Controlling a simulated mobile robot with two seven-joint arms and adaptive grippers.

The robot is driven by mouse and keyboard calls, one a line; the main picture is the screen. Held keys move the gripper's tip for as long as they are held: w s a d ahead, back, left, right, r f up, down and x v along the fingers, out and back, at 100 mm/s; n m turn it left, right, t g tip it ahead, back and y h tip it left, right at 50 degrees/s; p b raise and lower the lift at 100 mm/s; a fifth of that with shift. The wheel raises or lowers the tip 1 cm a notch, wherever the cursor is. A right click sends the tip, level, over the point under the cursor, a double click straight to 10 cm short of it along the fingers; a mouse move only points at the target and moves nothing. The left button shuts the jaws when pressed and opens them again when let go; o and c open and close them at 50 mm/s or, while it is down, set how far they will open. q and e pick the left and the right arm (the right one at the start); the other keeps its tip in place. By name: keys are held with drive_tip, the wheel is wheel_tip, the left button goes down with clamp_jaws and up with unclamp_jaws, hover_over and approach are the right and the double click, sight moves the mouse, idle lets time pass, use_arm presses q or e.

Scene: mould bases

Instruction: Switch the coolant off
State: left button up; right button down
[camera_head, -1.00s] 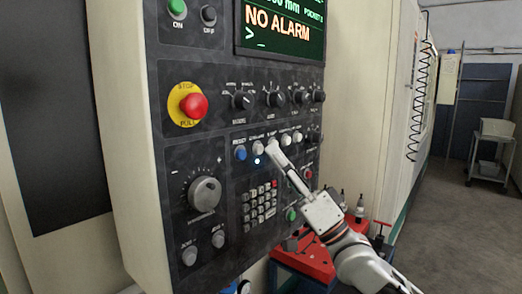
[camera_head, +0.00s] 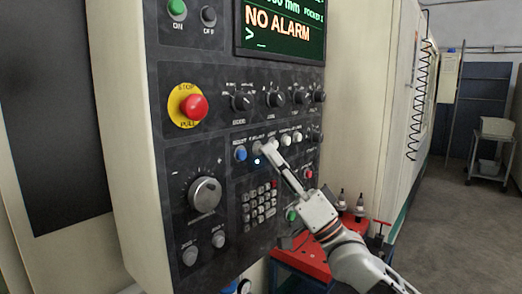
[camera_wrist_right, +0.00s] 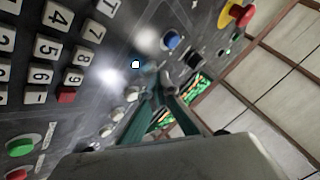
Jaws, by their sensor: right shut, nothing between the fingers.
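The control panel (camera_head: 170,140) has a row of push buttons below the knobs, with labels too small to read surely. The blue button (camera_head: 240,154) is at the row's left end. A pale button (camera_head: 256,148) beside it is partly covered by my right gripper (camera_head: 266,147). A small bright light (camera_head: 257,161) shows below that button. My right gripper is shut and empty, its tip at this button; I cannot tell whether it touches. In the right wrist view the shut fingers (camera_wrist_right: 162,88) are near the panel, with the blue button (camera_wrist_right: 170,40) beyond. My left gripper is out of view.
More pale buttons (camera_head: 291,139) stand right of my fingertips. A keypad (camera_head: 259,204) lies below and rotary knobs (camera_head: 275,98) above. The red stop button (camera_head: 193,107) is up left. The screen (camera_head: 281,28) reads NO ALARM. A red-topped table (camera_head: 303,262) stands below the panel.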

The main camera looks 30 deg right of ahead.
drive_tip(key=shift+w, duration=0.25)
drive_tip(key=shift+s, duration=0.2)
idle(0.5)
drive_tip(key=shift+s+d+p, duration=0.2)
drive_tip(key=shift+s+p, duration=0.1)
drive_tip(key=shift+s, duration=0.25)
drive_tip(key=s, duration=0.1)
drive_tip(key=s+d, duration=0.1)
drive_tip(key=s, duration=0.1)
drive_tip(key=s+d, duration=0.1)
drive_tip(key=shift+s, duration=0.3)
idle(0.8)
